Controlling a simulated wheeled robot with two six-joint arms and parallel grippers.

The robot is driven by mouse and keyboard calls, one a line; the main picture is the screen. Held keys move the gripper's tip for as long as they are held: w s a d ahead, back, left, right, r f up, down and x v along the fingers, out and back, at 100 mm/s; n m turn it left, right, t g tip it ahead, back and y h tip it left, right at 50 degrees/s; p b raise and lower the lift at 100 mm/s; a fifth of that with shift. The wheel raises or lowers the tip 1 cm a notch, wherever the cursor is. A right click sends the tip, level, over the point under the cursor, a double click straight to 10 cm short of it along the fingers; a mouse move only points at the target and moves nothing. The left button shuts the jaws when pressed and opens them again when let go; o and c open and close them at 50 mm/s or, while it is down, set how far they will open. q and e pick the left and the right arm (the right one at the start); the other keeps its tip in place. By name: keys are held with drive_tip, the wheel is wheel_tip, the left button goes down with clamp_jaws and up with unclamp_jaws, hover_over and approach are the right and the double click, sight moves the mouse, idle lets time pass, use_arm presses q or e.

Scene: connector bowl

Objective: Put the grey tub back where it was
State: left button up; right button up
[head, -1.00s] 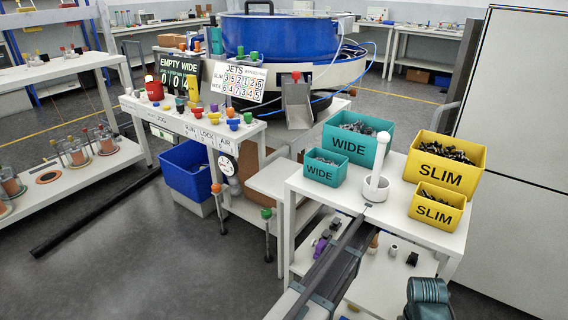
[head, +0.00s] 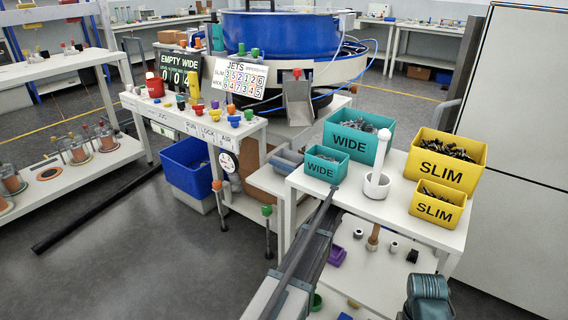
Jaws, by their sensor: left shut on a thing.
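The grey tub (head: 287,160) shows at the low white shelf below the metal chute, just left of the small teal WIDE bin. Its right end is hidden behind the white table and that bin. My left gripper (head: 333,192) reaches in at the table's front left edge. I cannot tell whether the tub touches the shelf. My right gripper is out of view; only a teal part of my right arm shows at the bottom right.
The white table (head: 400,210) carries the small teal bin (head: 326,163), the large teal bin (head: 358,141), a white holder (head: 377,183) and two yellow SLIM bins (head: 447,159). The metal chute (head: 298,102) overhangs the shelf (head: 268,181). Small parts lie below the table.

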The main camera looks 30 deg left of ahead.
use_arm(q)
drive_tip(key=shift+d+f, duration=0.15)
drive_tip(key=shift+f, duration=0.25)
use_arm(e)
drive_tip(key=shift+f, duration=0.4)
use_arm(q)
drive_tip(key=shift+f, duration=0.2)
drive_tip(key=o, duration=1.3)
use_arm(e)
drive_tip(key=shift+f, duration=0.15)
use_arm(q)
drive_tip(key=shift+r, duration=0.1)
drive_tip(key=shift+r, duration=0.25)
drive_tip(key=d, duration=0.8)
drive_tip(key=s+d, duration=0.1)
drive_tip(key=d, duration=0.3)
drive_tip(key=shift+f, duration=0.15)
